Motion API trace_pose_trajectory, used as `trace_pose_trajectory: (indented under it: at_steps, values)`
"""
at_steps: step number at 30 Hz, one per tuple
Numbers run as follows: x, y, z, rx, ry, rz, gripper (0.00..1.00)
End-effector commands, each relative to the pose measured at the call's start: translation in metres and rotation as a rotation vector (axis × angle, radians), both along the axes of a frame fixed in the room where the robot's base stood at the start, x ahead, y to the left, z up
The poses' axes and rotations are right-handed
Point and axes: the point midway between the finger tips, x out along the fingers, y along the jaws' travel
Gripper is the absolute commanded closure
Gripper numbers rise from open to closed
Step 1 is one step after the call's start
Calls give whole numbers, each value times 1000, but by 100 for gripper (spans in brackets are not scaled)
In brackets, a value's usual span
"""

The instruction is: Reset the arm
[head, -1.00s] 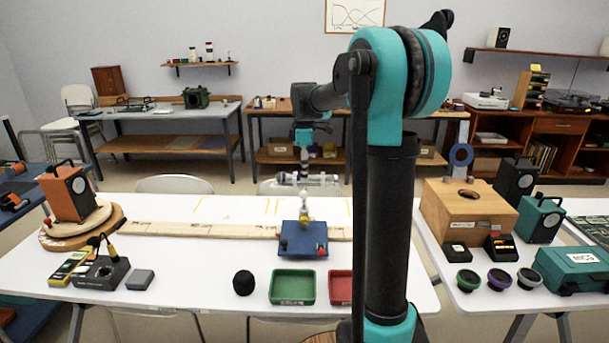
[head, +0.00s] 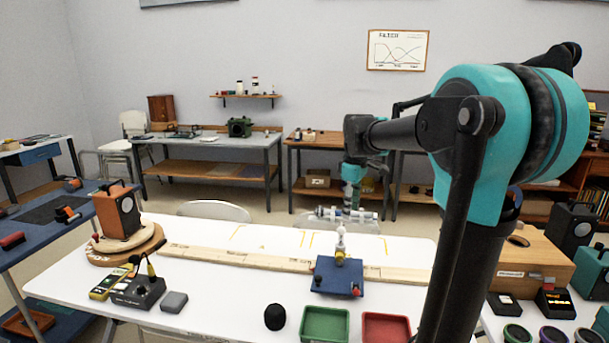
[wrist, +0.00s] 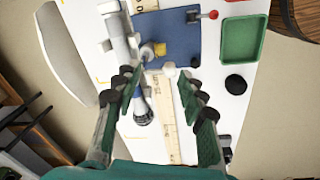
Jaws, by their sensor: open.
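My arm (head: 475,165) spans the right of the head view, bent at its large teal joint. Its end reaches out over the far side of the white table. In the wrist view my gripper (wrist: 156,88) is open, with nothing between its two dark fingers. A pale horizontal tube (wrist: 117,42) with a dark end lies below and beside the left finger. It also shows in the head view (head: 345,213), just under the arm's end, above a blue base (head: 337,278). The fingertips are too small in the head view to tell whether they touch it.
The white table (head: 225,290) carries a wooden strip (head: 230,258), an orange speaker (head: 118,212) on round boards, a black ball (head: 275,317), a green tray (head: 325,325) and a red tray (head: 387,328). A wooden box (head: 533,258) stands right, behind my arm.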

Motion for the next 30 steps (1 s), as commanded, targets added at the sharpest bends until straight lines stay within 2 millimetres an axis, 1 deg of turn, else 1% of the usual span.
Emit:
trace_pose_trajectory:
  at_steps: [1,5,6,8,9,12,15,16,18,21,24,30]
  values:
    - [-20,-3,-21,10,-22,-82,59]
    - [-67,-11,-70,47,-82,-309,59]
    - [-83,-12,-86,61,-100,-378,59]
    - [-107,-15,-108,84,-127,-481,59]
    - [-124,-17,-123,101,-144,-548,59]
    - [-163,-20,-157,143,-182,-704,59]
    - [-195,-22,-183,182,-210,-827,59]
    - [-203,-22,-189,191,-216,-857,59]
    - [-217,-23,-200,211,-229,-912,59]
    - [-229,-24,-209,226,-238,-958,59]
    - [-232,-24,-211,233,-241,-974,59]
    - [-232,-24,-211,232,-241,-974,59]
